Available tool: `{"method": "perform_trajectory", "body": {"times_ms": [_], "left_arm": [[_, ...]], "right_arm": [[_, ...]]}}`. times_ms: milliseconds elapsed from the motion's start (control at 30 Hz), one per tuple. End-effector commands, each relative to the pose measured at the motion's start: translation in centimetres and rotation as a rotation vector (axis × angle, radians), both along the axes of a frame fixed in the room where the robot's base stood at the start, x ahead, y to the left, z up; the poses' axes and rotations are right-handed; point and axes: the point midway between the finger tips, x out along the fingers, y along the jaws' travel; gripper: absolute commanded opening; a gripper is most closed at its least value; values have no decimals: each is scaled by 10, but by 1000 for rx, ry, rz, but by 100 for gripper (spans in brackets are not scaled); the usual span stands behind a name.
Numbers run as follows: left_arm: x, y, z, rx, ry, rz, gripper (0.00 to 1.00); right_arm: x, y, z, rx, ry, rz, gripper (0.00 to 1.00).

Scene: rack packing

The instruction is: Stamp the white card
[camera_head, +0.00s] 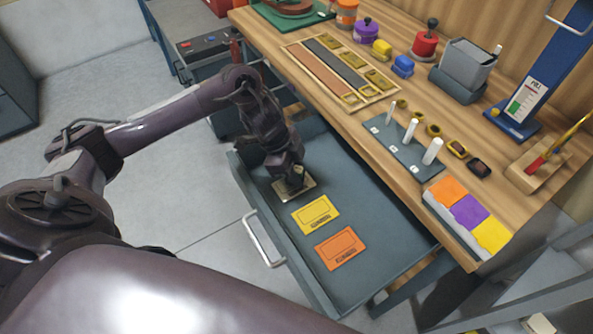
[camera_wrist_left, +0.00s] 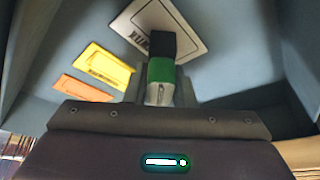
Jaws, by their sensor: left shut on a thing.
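The white card (camera_head: 279,190) lies flat in the open drawer, partly hidden under my left gripper (camera_head: 293,178). In the left wrist view the white card (camera_wrist_left: 189,30) shows a dark frame and dark print along one side. My left gripper (camera_wrist_left: 160,90) is shut on a stamp (camera_wrist_left: 161,70) with a grey end, a green band and a black block. The black block overlaps the card's near edge in that view; I cannot tell whether it touches the card. A yellow card (camera_head: 316,214) and an orange card (camera_head: 339,248) lie beside it in a row.
The drawer (camera_head: 378,268) is pulled out below the wooden bench (camera_head: 330,107), with its handle (camera_head: 263,240) at the front. On the bench stand a slotted tray (camera_head: 318,69), several coloured pots, a peg board (camera_head: 395,135) and a blue stand (camera_head: 521,122). The drawer's right part is bare.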

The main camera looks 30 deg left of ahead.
Motion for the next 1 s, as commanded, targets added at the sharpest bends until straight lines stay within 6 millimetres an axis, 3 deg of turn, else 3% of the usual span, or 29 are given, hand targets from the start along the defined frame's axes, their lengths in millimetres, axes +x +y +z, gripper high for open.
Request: {"method": "perform_trajectory", "body": {"times_ms": [1000], "left_arm": [[0,0,-9,0,0,0,8]], "right_arm": [[4,4,-4,5,-5,-1,32]]}}
